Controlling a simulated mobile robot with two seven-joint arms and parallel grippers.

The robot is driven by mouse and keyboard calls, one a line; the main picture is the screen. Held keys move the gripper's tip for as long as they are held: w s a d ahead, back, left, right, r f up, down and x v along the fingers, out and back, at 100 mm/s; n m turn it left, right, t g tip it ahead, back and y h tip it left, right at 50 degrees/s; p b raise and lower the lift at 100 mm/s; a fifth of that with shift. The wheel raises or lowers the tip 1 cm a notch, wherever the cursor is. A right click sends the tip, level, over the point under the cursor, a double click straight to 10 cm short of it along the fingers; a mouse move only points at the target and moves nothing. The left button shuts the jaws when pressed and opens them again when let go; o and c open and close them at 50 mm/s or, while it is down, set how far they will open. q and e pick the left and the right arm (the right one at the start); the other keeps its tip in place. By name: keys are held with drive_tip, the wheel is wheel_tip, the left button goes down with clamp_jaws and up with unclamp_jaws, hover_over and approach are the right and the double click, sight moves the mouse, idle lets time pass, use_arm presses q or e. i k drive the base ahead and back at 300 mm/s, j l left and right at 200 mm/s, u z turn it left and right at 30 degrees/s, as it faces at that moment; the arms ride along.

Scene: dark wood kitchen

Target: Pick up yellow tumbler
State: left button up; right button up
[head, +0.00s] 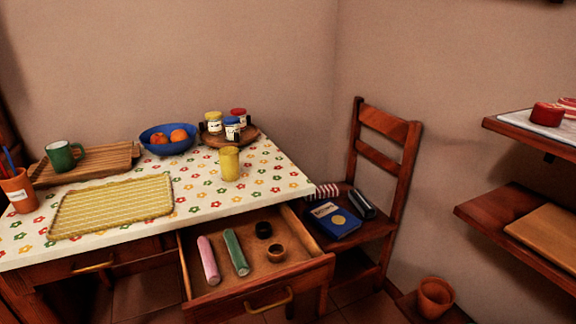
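The yellow tumbler (230,164) stands upright on the table with the flowered white cloth (262,176), near its right side. It is in front of a round wooden board that holds several jars. Nothing touches the tumbler from the front, and its whole near side is visible. Neither of my grippers is in the head view.
A drawer (262,290) below the table is pulled open, with a pink and a green roll inside. A yellow woven mat (113,205) lies left of the tumbler. A blue bowl (168,147) with oranges is behind it. A wooden chair (385,190) stands right.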

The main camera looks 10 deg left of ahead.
sight(228, 157)
drive_tip(key=i+j+z, duration=0.1)
drive_tip(key=j+z, duration=0.3)
drive_tip(key=i+j+z, duration=0.1)
drive_tip(key=j+z, duration=0.15)
drive_tip(key=z, duration=0.15)
